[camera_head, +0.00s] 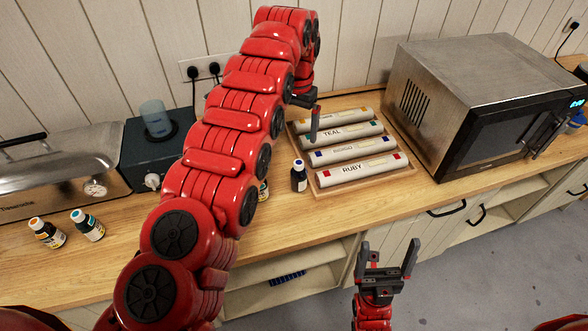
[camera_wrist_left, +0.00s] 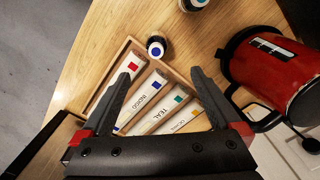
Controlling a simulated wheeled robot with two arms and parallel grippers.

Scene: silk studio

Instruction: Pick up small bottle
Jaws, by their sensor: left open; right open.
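A small dark bottle (camera_head: 299,178) with a white label and blue-marked cap stands upright on the counter at the tray's left edge. In the left wrist view its round cap (camera_wrist_left: 156,47) shows beyond my open fingertips, roughly between their lines. My left gripper (camera_head: 312,112) is open and empty above the back left of the tray, apart from the bottle; its fingers (camera_wrist_left: 163,80) also show in the wrist view. Another bottle (camera_head: 263,190) is mostly hidden behind my left arm. Two more bottles, orange-capped (camera_head: 47,232) and blue-capped (camera_head: 88,224), stand at the left. My right gripper (camera_head: 388,262) is open and empty before the counter.
A wooden tray (camera_head: 358,187) holds several labelled rolls, including TEAL and RUBY, right beside the bottle. A microwave (camera_head: 450,110) stands to the right. Counter in front of the bottle is clear.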

